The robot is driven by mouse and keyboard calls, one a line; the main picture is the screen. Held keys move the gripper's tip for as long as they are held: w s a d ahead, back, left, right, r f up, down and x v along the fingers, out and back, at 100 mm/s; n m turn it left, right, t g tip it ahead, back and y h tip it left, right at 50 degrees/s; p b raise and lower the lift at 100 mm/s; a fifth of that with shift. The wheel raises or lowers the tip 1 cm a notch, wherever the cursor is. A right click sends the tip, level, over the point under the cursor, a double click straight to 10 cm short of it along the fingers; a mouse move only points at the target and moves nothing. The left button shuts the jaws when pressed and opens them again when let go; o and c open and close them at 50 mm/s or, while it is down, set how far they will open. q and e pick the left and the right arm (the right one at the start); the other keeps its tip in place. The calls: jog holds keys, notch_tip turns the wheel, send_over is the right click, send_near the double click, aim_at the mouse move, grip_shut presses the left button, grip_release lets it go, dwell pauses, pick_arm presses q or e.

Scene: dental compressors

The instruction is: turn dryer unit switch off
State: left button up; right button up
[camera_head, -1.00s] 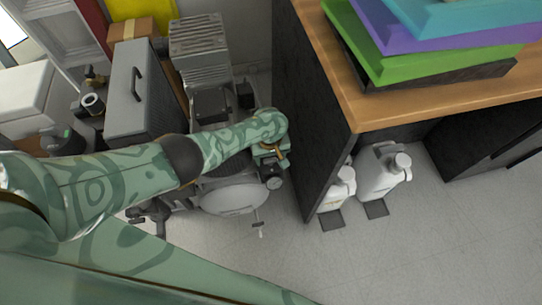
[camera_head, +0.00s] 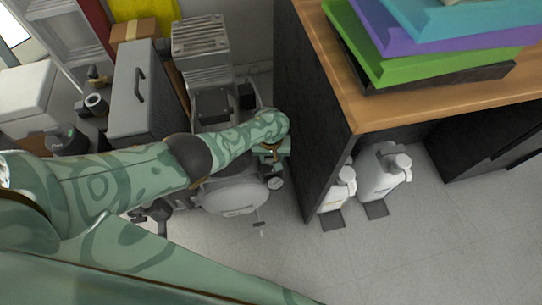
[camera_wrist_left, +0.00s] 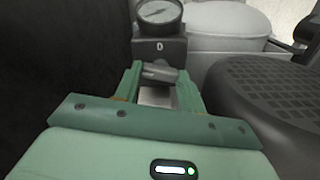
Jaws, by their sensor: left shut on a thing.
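The dryer unit shows in the left wrist view as a dark grey housing (camera_wrist_left: 172,50) marked "D", with a round pressure gauge (camera_wrist_left: 159,12) on top. Its switch, a small grey knob (camera_wrist_left: 160,72), sits just below the letter. My left gripper (camera_wrist_left: 160,82) has its two green fingers shut on the switch, one on each side. In the head view my left gripper (camera_head: 271,154) is at the compressor's right side, just above the gauge (camera_head: 275,183), and my own wrist hides the switch there. My right gripper is in neither current view.
The compressor's pale tank (camera_head: 232,197) lies below my left forearm. A dark desk side panel (camera_head: 312,150) stands close to the right of the gripper. White jugs (camera_head: 380,175) stand under the desk. A grey cabinet (camera_head: 130,95) stands at left. Open floor lies in front.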

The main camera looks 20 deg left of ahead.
pick_arm(q)
jog(key=m, duration=0.3)
jog(key=shift+m, duration=1.3)
jog(key=m, duration=0.2)
jog(key=shift+m, duration=0.4)
jog(key=m, duration=0.4)
jog(key=shift+m, duration=1.5)
pick_arm(e)
jog(key=shift+w+a+r, duration=0.1)
jog(key=shift+a, duration=0.55)
jog(key=shift+d, duration=0.2)
